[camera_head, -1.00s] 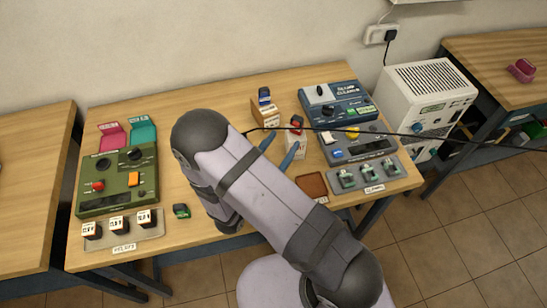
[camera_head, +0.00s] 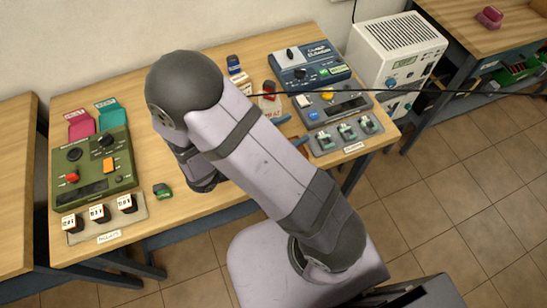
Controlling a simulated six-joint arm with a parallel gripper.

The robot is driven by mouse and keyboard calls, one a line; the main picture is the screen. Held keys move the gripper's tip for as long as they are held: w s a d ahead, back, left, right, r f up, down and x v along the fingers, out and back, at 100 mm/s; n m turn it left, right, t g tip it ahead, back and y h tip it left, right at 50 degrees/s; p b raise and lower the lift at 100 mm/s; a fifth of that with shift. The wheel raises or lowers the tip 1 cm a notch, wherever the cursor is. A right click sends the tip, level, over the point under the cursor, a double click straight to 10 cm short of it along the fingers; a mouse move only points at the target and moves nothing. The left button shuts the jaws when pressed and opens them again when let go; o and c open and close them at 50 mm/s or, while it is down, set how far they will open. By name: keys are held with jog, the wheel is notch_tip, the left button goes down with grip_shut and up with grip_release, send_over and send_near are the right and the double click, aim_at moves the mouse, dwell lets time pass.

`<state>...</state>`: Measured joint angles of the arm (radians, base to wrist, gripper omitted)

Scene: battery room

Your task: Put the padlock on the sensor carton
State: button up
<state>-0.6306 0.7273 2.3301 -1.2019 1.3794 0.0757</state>
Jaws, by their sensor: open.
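A small red block-like item (camera_head: 269,88) sits on top of a pale printed carton (camera_head: 271,106) near the middle of the bench; it may be the padlock, but it is too small to be sure. A small blue item (camera_head: 233,62) stands on a tan carton (camera_head: 242,78) behind and to the left. I cannot read which carton is the sensor one. My gripper (camera_head: 290,131) is open, its blue fingers showing just in front and to the right of the pale carton. Nothing shows between them. My arm hides the middle of the bench.
A blue-grey instrument (camera_head: 308,62), a grey meter panel (camera_head: 335,106) and a tray of green parts (camera_head: 345,134) fill the right side. A green control box (camera_head: 92,170) stands left. A black cable (camera_head: 400,91) crosses the view.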

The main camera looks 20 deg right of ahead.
jog(key=s+d+m+g+y, duration=0.2)
jog(key=s+m+g+y, duration=0.1)
jog(key=s+m+g, duration=0.4)
jog(key=s+a+f+m+y, duration=0.2)
jog(key=s+a+m+y, duration=0.25)
jog(key=m+y, duration=0.25)
jog(key=w+a+r+m+t+y, duration=0.2)
jog(key=w+a+m+y, duration=0.1)
jog(key=a+m+y, duration=0.1)
jog(key=shift+w+a+m+t+y, duration=0.15)
jog(key=shift+w+m+t+y, duration=0.25)
jog(key=shift+m, duration=0.3)
